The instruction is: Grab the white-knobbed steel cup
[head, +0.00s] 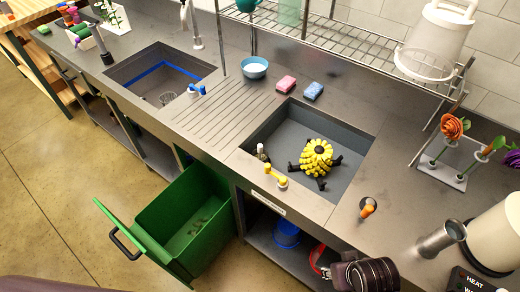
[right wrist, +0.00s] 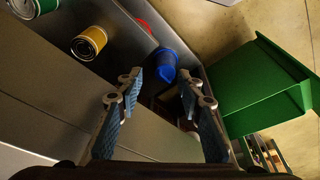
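A steel cup-like cylinder (head: 441,240) lies tilted on the counter at the right of the head view, beside a cream rounded vessel (head: 497,235). I cannot make out a white knob on it. My right arm shows at the lower right of the head view, at the counter's front edge, left of and below the steel cylinder. In the right wrist view my right gripper (right wrist: 160,88) is open, its fingers apart with nothing between them. It faces the shelf space under the counter, and the steel cylinder is not in that view. My left gripper is not in view.
A green bin (head: 190,222) stands pulled out before the counter. Blue bucket (right wrist: 161,65) and cans (right wrist: 89,43) sit under the counter. A yellow flower-like object (head: 316,158) lies in the right sink. A flower holder (head: 446,165) stands behind the steel cylinder. An orange-topped knob (head: 367,210) is left of it.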

